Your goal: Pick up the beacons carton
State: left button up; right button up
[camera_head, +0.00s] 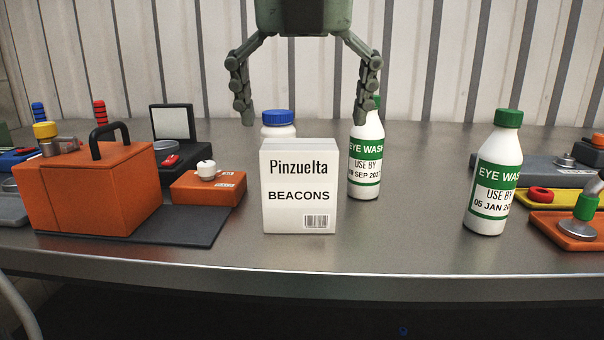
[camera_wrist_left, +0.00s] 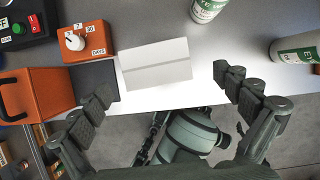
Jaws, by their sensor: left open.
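The beacons carton (camera_head: 298,178) is a white box standing upright near the front of the metal table, marked "Pinzuelta BEACONS" with a barcode. My left gripper (camera_head: 305,116) is open and empty and points down above the carton, its fingertips higher than the carton's top. In the left wrist view the carton (camera_wrist_left: 155,64) shows from above, its top lying between the two fingers of the left gripper (camera_wrist_left: 160,84), apart from both. My right gripper is not seen in either view.
A blue-capped white bottle (camera_head: 278,124) stands behind the carton. One eye wash bottle (camera_head: 366,160) is close behind right, another (camera_head: 494,175) farther right. An orange dial box (camera_head: 207,187) and a large orange case (camera_head: 88,188) stand left. The table's front edge is close.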

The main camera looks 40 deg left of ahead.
aim_at(299, 146)
pick_arm(q)
jog(key=x, duration=0.4)
jog(key=s+x, duration=0.1)
jog(key=x, duration=0.1)
jog(key=shift+w+a+f, duration=0.1)
jog(key=shift+a+f, duration=0.05)
jog(key=shift+f, duration=0.25)
jog(key=shift+w+a+f, duration=0.1)
jog(key=shift+w+f, duration=0.05)
jog(key=shift+f, duration=0.25)
jog(key=c, duration=1.3)
jog(key=shift+r, duration=0.15)
